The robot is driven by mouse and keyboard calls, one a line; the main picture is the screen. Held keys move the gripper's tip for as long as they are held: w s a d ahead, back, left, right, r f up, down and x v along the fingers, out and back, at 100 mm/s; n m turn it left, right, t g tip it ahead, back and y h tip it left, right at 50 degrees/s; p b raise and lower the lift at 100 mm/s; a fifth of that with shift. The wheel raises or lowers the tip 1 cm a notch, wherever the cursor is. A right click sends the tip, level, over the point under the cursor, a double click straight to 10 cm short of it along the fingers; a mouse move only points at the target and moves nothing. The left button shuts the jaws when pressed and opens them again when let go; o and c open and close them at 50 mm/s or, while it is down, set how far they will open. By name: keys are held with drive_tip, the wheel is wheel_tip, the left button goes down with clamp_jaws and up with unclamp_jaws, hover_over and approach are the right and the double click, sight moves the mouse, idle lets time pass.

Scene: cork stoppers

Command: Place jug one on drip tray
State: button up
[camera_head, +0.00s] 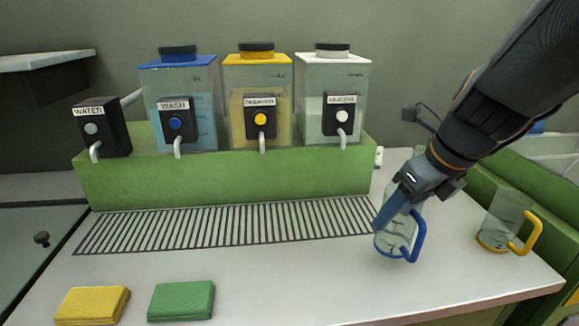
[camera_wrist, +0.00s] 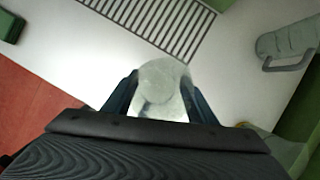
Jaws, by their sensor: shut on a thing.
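A clear jug with a blue handle and blue base ring (camera_head: 393,243) is at the right of the worktop, just right of the drip tray's right end. My gripper (camera_head: 392,212) is shut on this jug, with its fingers on the upper part. In the wrist view the clear jug (camera_wrist: 162,88) sits between the two dark fingers. Whether its base touches the worktop I cannot tell. The drip tray (camera_head: 225,228) is a dark slatted grid in front of the green dispenser stand, with nothing on it. Its slats also show in the wrist view (camera_wrist: 165,22).
A second clear jug, with a yellow handle (camera_head: 503,222), stands at the right. Several taps, labelled WATER (camera_head: 92,129) and WASH (camera_head: 175,122) among them, overhang the tray's back. Yellow (camera_head: 91,305) and green (camera_head: 181,300) sponges lie at the front left.

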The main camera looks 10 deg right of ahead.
drive_tip(key=p, duration=0.1)
drive_tip(key=w+p, duration=0.1)
drive_tip(key=p, duration=0.1)
drive_tip(key=shift+a+r, duration=0.3)
drive_tip(key=p, duration=0.3)
drive_tip(key=shift+w+a+f, duration=0.1)
drive_tip(key=shift+w+a, duration=0.1)
drive_tip(key=shift+w, duration=0.2)
drive_tip(key=shift+w+a+p, duration=0.1)
drive_tip(key=shift+w+p, duration=0.25)
drive_tip(key=shift+p, duration=0.2)
drive_tip(key=shift+w+a+f+p, duration=0.3)
drive_tip(key=shift+w+a+f, duration=0.5)
drive_tip(key=shift+w, duration=1.5)
drive_tip(key=shift+w+a+f+p, duration=0.4)
drive_tip(key=shift+w+a, duration=0.7)
drive_tip(key=shift+w, duration=1.2)
drive_tip(key=shift+w+a+f+p, duration=0.2)
drive_tip(key=shift+w+a+f, duration=0.65)
drive_tip(key=shift+w, duration=1.45)
drive_tip(key=shift+a+f, duration=0.1)
drive_tip(key=shift+f, duration=0.05)
drive_tip(key=o, duration=1.1)
